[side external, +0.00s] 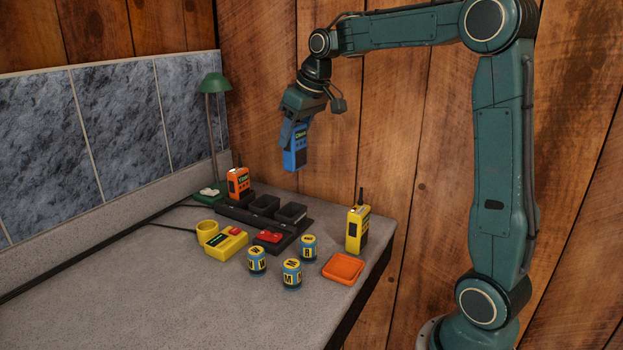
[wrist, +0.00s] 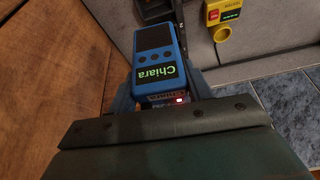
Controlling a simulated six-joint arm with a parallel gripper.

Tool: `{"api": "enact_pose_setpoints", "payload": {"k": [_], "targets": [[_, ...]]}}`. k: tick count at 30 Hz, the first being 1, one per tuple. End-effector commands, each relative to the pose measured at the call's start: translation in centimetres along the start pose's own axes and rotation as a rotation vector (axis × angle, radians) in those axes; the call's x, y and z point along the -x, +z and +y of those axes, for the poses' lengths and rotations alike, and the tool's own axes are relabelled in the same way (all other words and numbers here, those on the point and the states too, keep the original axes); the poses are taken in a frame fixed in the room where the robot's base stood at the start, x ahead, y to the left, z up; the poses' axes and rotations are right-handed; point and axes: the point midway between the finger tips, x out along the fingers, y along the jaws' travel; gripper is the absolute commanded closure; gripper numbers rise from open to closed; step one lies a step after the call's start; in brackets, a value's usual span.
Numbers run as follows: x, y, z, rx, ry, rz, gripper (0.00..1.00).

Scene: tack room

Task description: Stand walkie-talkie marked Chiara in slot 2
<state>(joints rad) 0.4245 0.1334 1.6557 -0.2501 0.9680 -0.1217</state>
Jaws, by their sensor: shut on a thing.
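The blue walkie-talkie (side external: 296,157) hangs roughly upright in my gripper (side external: 294,137), high above the counter and apart from everything below. The wrist view shows its face (wrist: 156,42) with a green "Chiara" label and a small red light. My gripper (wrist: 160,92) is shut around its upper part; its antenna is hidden. The black charging rack (side external: 233,213) stands below on the counter. An orange walkie-talkie (side external: 238,184) stands in its leftmost slot. The middle slot (side external: 264,205) and the right slot (side external: 291,213) look empty.
A yellow walkie-talkie (side external: 357,230) stands near the counter's right edge, by an orange tray (side external: 343,268). In front of the rack are a yellow tester (side external: 226,242), a black holder with a red piece (side external: 269,236) and several blue cylinders (side external: 292,274). A green lamp (side external: 215,85) stands behind.

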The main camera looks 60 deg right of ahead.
Motion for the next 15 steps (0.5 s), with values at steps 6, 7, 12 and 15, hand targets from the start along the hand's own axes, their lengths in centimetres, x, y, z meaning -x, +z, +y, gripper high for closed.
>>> {"api": "enact_pose_setpoints", "payload": {"k": [6, 7, 12, 15], "targets": [[-4.9, -3.0, -0.3, 0.03, -0.012, -0.004, 0.93], [-5.5, -3.4, -0.4, 0.033, -0.013, -0.002, 0.93], [-8.5, -4.9, -0.7, 0.05, -0.017, -0.002, 0.93], [-9.7, -5.4, -0.9, 0.058, -0.019, -0.003, 0.93]]}}
